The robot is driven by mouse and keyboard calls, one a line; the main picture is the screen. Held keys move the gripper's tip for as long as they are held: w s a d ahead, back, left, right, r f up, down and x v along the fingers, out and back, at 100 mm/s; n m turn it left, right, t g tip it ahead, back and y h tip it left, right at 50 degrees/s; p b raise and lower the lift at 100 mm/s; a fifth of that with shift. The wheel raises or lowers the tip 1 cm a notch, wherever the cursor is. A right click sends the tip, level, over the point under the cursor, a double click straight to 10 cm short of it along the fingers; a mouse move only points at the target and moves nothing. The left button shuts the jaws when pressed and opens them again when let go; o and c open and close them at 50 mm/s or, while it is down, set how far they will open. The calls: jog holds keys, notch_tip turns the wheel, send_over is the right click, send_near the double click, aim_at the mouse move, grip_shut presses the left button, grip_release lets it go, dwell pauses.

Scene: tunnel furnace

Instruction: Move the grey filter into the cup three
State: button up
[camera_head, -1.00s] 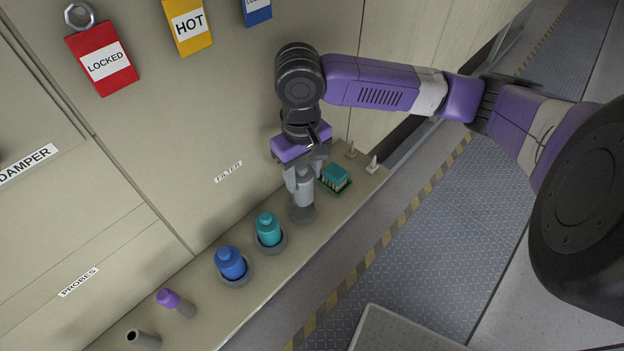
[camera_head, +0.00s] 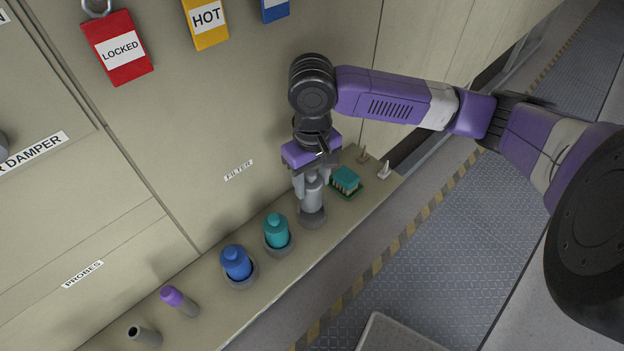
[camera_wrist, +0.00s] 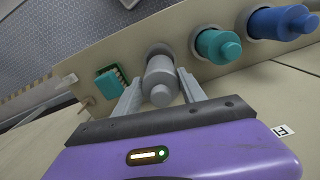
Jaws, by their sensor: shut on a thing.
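The grey filter (camera_head: 313,197) stands upright at a grey cup (camera_head: 312,217) on the shelf, its lower end at the cup's mouth. How deep it sits in the cup I cannot tell. My gripper (camera_head: 310,178) comes from above and is shut on the filter's upper part. In the wrist view the grey filter (camera_wrist: 160,82) lies between both fingers (camera_wrist: 161,92). A teal filter (camera_head: 276,230) and a blue filter (camera_head: 236,261) stand in their own cups to the left. No cup numbers are readable.
A purple-topped probe (camera_head: 176,298) and an open tube (camera_head: 143,336) are at the lower left. The cabinet wall (camera_head: 210,130) rises behind the shelf.

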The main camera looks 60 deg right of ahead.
jog(key=shift+s+a, duration=0.15)
jog(key=shift+s, duration=0.05)
jog(key=shift+f, duration=0.15)
dwell(0.3)
jog(key=shift+f, duration=0.5)
jog(key=shift+f, duration=0.15)
jog(key=shift+f+b, duration=0.4)
jog(key=shift+b, duration=0.05)
jog(key=shift+f, duration=0.1)
jog(key=shift+f+b, duration=0.3)
jog(key=shift+f, duration=0.2)
jog(key=shift+f, duration=0.2)
